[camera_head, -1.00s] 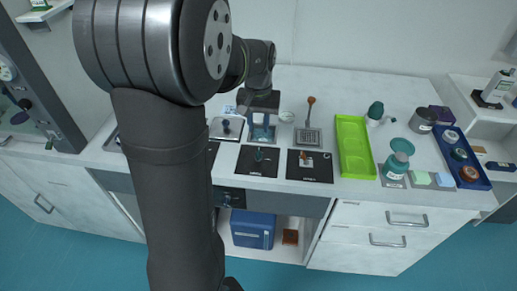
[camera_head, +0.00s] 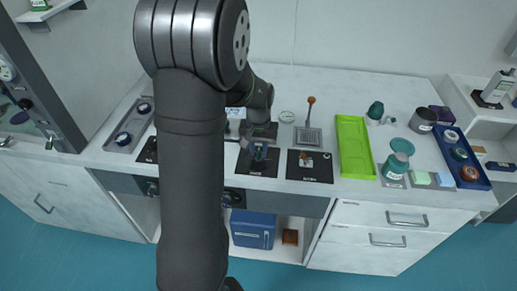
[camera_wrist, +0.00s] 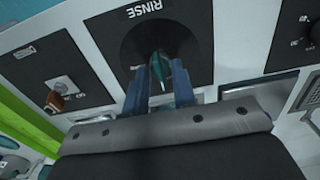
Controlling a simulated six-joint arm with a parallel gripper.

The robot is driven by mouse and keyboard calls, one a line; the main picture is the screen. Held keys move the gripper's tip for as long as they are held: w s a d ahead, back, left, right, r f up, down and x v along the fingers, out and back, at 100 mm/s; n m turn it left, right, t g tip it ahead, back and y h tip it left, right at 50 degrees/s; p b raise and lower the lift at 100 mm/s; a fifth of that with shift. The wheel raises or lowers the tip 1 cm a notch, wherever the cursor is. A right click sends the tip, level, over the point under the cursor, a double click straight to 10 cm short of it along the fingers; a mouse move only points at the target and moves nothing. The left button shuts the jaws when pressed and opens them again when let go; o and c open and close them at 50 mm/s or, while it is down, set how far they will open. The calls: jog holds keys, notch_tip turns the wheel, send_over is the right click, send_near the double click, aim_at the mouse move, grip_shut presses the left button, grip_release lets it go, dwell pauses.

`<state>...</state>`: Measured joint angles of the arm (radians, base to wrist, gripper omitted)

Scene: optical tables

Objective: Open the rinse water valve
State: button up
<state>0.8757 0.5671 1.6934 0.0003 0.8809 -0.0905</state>
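The rinse valve shows in the wrist view as a slim teal handle (camera_wrist: 158,68) on a dark round base, on a black panel (camera_wrist: 205,38) marked RINSE. My gripper (camera_wrist: 160,92) is open, with its two blue fingers apart. The handle appears between or just beyond the fingertips; I cannot tell whether a finger touches it. In the head view my gripper (camera_head: 259,154) is low over the black rinse panel (camera_head: 244,169) and hides most of the valve.
Another black panel (camera_head: 309,168) with a small brown-handled valve (camera_wrist: 55,101) is beside the rinse panel. A drain grate (camera_head: 308,136) and a lime green tray (camera_head: 354,146) lie further right. A chrome-edged part (camera_wrist: 258,88) is near my gripper.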

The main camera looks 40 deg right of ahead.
grip_shut()
jog(key=shift+m, duration=0.4)
jog(key=m, duration=0.2)
jog(key=shift+m, duration=0.4)
jog(key=m, duration=0.4)
jog(key=shift+m, duration=0.3)
jog(key=m, duration=0.9)
jog(key=shift+m, duration=0.3)
